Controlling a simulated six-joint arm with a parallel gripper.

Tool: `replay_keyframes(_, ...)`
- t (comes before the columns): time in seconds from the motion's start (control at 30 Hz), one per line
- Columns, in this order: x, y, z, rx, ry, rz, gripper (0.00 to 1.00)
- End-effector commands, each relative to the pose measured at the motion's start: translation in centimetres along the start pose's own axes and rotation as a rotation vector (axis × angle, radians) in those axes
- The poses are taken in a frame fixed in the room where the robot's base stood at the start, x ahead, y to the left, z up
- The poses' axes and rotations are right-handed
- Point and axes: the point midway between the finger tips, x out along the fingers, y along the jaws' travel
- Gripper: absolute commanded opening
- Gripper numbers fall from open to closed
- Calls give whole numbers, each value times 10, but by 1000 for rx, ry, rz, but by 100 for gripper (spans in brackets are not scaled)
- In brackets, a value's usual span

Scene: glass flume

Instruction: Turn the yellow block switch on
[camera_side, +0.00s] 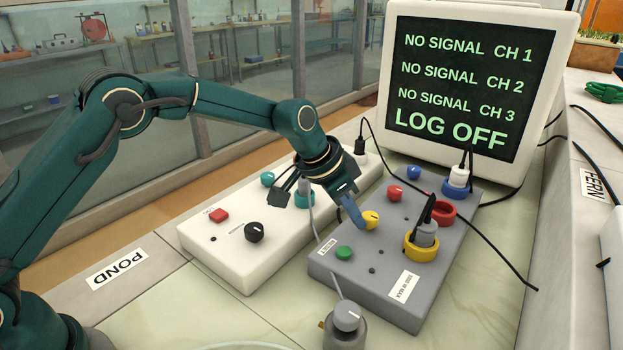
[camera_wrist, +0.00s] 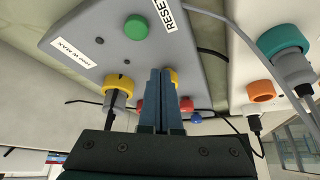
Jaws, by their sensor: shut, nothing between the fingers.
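The yellow switch knob (camera_side: 372,220) sits on the grey block (camera_side: 325,268), with a white pointer line on its top. My gripper (camera_side: 354,218) is shut and empty, with its blue-grey fingertips just left of the yellow knob. I cannot tell whether they touch it. In the wrist view my gripper (camera_wrist: 160,85) covers most of the yellow knob (camera_wrist: 174,78). A yellow-ringed socket (camera_side: 421,247) holds a grey plug with a black cable. The screen (camera_side: 461,85) reads NO SIGNAL for CH 1, CH 2 and CH 3, with LOG OFF below.
Red (camera_side: 395,193) and blue (camera_side: 413,172) knobs and a green button (camera_side: 344,253) stand close by on the grey block. A white block (camera_side: 205,245) lies to the left, with a black knob (camera_side: 254,232). Cables cross both blocks. A grey-knobbed fixture (camera_side: 347,318) stands in front.

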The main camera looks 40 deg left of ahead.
Motion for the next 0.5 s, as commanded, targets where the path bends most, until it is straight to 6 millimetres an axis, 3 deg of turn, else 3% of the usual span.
replay_keyframes(0.5, 6, 0, 3, 0, -1, 0, 0)
